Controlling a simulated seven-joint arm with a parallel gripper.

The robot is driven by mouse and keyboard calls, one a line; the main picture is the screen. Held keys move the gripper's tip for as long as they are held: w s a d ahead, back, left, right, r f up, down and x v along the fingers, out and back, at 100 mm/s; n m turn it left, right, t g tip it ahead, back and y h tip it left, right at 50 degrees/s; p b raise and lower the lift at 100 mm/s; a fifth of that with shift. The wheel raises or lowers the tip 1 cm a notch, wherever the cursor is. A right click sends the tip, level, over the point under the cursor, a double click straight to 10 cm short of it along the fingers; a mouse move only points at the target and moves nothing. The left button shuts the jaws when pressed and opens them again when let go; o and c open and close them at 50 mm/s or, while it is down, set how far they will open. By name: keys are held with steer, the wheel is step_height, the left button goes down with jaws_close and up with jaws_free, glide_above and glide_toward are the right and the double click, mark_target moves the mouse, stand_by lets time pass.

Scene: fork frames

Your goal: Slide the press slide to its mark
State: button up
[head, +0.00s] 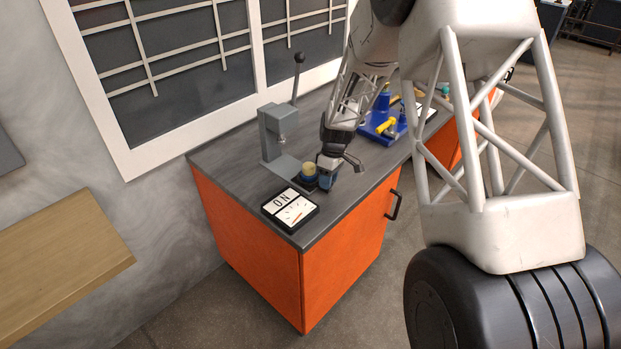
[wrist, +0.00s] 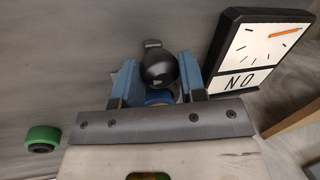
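The grey press (head: 275,135) stands on the bench top, with its slide (head: 311,187) low at the front. A yellow and blue round piece (head: 309,170) sits on the slide. My gripper (head: 327,182) is down at the slide's right side. In the wrist view a black ball knob (wrist: 158,68) is between the two blue fingers of my gripper (wrist: 160,75), with little or no gap on either side. I cannot tell whether they grip it. A blue round edge (wrist: 158,97) shows behind the gripper's front plate. The slide's mark cannot be made out.
The press lever (head: 298,75) stands up. A blue fixture (head: 383,122) is farther back. A green round thing (wrist: 42,138) is at left.

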steer(key=shift+c, duration=0.9)
